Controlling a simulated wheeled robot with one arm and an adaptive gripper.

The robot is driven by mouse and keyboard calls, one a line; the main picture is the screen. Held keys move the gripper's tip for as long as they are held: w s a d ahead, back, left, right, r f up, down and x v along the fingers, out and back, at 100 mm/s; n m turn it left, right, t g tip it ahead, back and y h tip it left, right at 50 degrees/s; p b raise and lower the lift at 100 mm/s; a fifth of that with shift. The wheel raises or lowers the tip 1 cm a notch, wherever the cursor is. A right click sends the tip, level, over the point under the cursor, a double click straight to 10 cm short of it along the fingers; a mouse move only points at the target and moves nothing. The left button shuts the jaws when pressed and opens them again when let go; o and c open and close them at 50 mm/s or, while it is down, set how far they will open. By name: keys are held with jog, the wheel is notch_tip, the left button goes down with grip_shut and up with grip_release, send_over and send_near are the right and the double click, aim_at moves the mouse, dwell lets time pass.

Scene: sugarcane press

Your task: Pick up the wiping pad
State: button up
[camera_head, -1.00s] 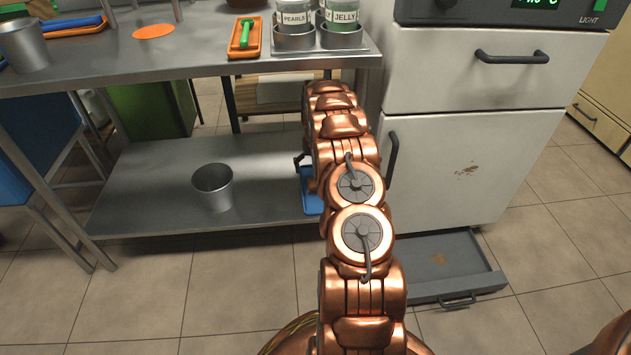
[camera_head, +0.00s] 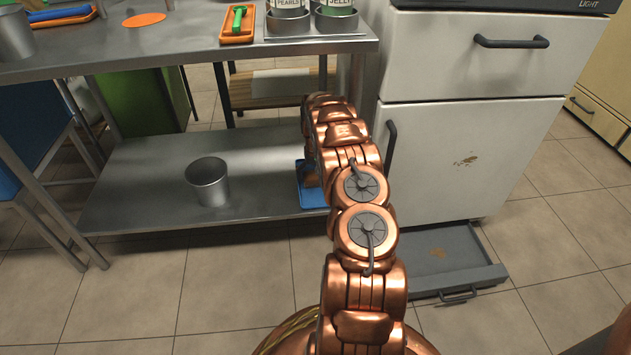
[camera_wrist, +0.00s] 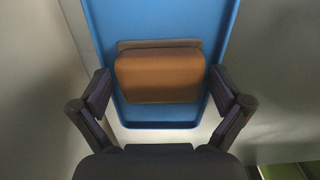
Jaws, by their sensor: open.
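The wiping pad (camera_wrist: 158,75) shows in the wrist view as an orange-brown block with a grey-brown strip along its far edge. It lies in a blue tray (camera_wrist: 160,18). My gripper (camera_wrist: 159,92) is open, with one dark finger to each side of the pad's near end and nothing between them gripped. I cannot tell how far above the tray the fingertips are. In the head view the blue tray (camera_head: 313,197) sits on the lower shelf at its right end, and my arm hides most of the pad and the gripper.
A metal cup (camera_head: 208,184) stands on the lower shelf (camera_head: 150,160) left of the tray. The upper tabletop (camera_head: 180,48) overhangs the shelf. A white cabinet (camera_head: 455,150) stands close on the right, with a low grey drawer (camera_head: 440,262) pulled out. The shelf's left part is clear.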

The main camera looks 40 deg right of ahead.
aim_at(314, 174)
jog(key=shift+c, duration=0.2)
jog(key=c, duration=1)
jog(key=shift+o, duration=0.2)
jog(key=shift+r, duration=0.1)
jog(key=shift+w+a+r+p, duration=0.15)
jog(key=shift+a+r+p, duration=0.05)
jog(key=shift+r+p, duration=0.4)
notch_tip(314, 174, up, 6)
jog(key=p, duration=0.2)
jog(key=shift+p, duration=0.4)
jog(key=w+a+p, duration=0.4)
jog(key=w+a, duration=0.7)
jog(key=a, duration=0.4)
jog(key=shift+w+a+f, duration=0.15)
jog(key=shift+w+a, duration=0.15)
jog(key=shift+w, duration=0.1)
